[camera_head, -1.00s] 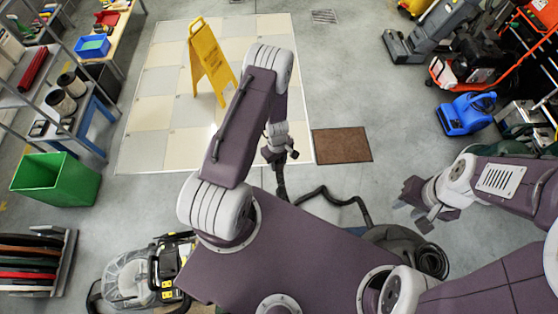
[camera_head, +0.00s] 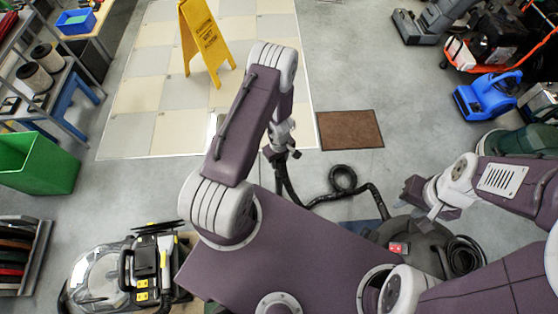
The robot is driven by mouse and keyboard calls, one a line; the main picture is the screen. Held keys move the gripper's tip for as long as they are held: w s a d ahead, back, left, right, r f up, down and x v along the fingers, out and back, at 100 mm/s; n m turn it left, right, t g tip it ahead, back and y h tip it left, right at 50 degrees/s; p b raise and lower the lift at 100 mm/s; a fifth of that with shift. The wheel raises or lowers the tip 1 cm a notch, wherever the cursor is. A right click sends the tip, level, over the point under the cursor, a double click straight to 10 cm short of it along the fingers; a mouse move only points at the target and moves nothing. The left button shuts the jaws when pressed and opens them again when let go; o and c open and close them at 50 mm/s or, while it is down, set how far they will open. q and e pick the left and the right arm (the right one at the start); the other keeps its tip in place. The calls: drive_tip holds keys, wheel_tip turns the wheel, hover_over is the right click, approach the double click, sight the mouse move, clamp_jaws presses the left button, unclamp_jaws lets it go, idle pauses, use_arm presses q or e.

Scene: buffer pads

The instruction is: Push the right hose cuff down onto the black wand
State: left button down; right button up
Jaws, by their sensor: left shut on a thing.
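My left gripper (camera_head: 280,152) hangs in the middle of the head view, small and partly covered by my arm. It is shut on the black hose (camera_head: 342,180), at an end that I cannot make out. The hose drops from the gripper, makes a small loop on the floor and runs right to a dark round vacuum (camera_head: 420,240) with a red patch on top. I cannot tell the cuff or the black wand apart from the hose. My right gripper (camera_head: 432,200) is above and beside the vacuum, apart from the hose; its finger gap is unclear.
A yellow floor sign (camera_head: 205,40) stands on the pale tiles. A brown mat (camera_head: 350,130) lies right of my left gripper. A blue blower (camera_head: 487,95) stands at right, a green bin (camera_head: 35,165) at left, and a clear-domed machine (camera_head: 95,278) at lower left.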

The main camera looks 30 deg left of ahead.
sight(279, 173)
use_arm(q)
drive_tip(key=shift+f+b, duration=0.6)
wheel_tip(279, 173, down, 5)
drive_tip(key=b, duration=0.5)
drive_tip(key=shift+f, duration=0.2)
drive_tip(key=shift+r, duration=0.1)
drive_tip(key=shift+a+f+b, duration=0.1)
drive_tip(key=shift+f+b, duration=0.45)
drive_tip(key=shift+f, duration=0.15)
idle(0.6)
drive_tip(key=c, duration=0.8)
unclamp_jaws()
